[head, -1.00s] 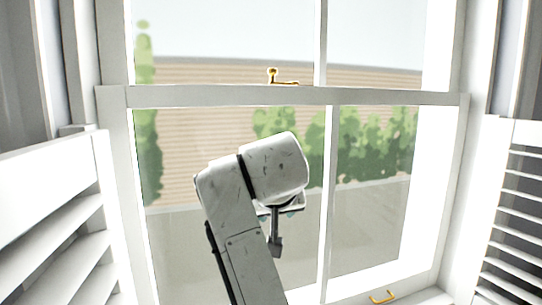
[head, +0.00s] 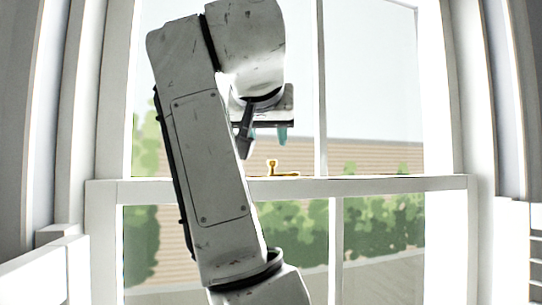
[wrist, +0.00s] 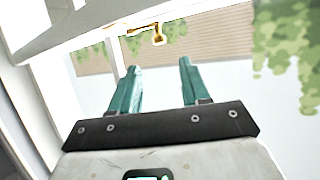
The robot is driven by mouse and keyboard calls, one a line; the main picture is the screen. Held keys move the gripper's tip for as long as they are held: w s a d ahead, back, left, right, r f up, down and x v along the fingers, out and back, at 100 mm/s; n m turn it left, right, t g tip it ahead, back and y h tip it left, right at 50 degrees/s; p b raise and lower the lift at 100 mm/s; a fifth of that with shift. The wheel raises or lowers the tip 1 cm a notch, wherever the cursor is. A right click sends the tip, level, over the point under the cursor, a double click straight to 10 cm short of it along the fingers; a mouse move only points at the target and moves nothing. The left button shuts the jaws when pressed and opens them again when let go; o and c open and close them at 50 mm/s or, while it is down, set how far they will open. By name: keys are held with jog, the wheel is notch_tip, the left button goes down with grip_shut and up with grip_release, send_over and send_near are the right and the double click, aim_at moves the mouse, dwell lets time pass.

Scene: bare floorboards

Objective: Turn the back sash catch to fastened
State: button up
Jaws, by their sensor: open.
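The brass sash catch (head: 272,167) sits on top of the white meeting rail (head: 400,184) of the window. It has an upright knob, and a thin arm lies along the rail to the right. In the wrist view, which looks upside down, the catch (wrist: 157,33) hangs from the rail, beyond the fingertips and apart from them. My gripper (head: 267,136) is above the catch in the head view, pointing down. Its teal fingers (wrist: 160,68) are spread and empty in the wrist view. No other catch shows.
White shutters stand at the left (head: 60,270) and right (head: 537,260). A vertical glazing bar (head: 321,90) rises right of the catch. Hedges and a plank wall show through the glass.

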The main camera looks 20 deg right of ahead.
jog(key=p+x, duration=0.3)
jog(key=x, duration=0.5)
jog(key=shift+w+d+f, duration=0.1)
jog(key=shift+w+d, duration=0.05)
jog(key=shift+w, duration=0.1)
jog(key=shift+w+d+f, duration=0.15)
jog(key=shift+w+f, duration=0.2)
jog(key=shift+w, duration=0.15)
jog(key=shift+c, duration=0.3)
grip_shut()
